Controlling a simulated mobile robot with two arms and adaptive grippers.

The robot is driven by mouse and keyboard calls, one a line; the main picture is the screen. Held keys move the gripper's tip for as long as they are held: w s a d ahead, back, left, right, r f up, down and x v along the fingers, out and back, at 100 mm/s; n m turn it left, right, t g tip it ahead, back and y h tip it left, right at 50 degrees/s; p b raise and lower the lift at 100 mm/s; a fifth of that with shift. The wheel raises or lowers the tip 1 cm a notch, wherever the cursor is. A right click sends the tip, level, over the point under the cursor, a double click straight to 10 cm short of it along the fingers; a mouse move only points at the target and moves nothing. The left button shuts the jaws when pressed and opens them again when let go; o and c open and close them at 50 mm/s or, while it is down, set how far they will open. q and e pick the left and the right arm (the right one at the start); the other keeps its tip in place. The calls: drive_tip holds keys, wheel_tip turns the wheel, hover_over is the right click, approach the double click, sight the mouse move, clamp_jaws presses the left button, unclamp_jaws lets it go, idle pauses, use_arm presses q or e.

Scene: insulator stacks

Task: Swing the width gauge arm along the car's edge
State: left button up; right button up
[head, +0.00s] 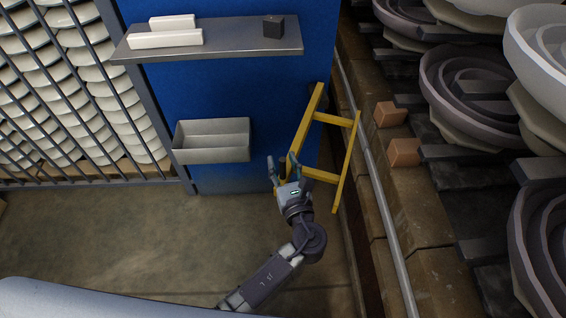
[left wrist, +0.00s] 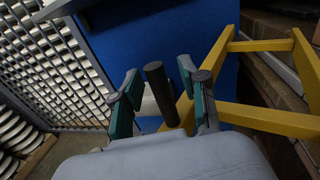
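The yellow width gauge arm (head: 318,112) is an open frame of bars. It stands out from beside the blue panel, and its outer bar (head: 346,165) lies close to the car's edge (head: 378,178). My left gripper (head: 284,166) is at the frame's near left end. In the left wrist view, a dark cylindrical handle (left wrist: 161,92) stands between the fingers of my open left gripper (left wrist: 162,98), with a gap showing on each side. The yellow frame (left wrist: 262,117) extends to the right behind the right finger. My right gripper is not in view.
The car (head: 415,215) at right bears several dark and white insulators (head: 470,85) and two orange-brown blocks (head: 404,152). A blue panel (head: 235,85) carries a shelf (head: 250,42) and a grey bin (head: 212,150). A barred rack stands left. Floor (head: 130,235) is clear.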

use_arm(q)
drive_tip(key=shift+s+d, duration=0.1)
drive_tip(key=shift+s, duration=0.1)
drive_tip(key=v, duration=1.1)
drive_tip(key=shift+s, duration=0.3)
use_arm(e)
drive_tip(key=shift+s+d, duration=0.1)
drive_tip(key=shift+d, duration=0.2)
use_arm(q)
drive_tip(key=shift+r, duration=0.1)
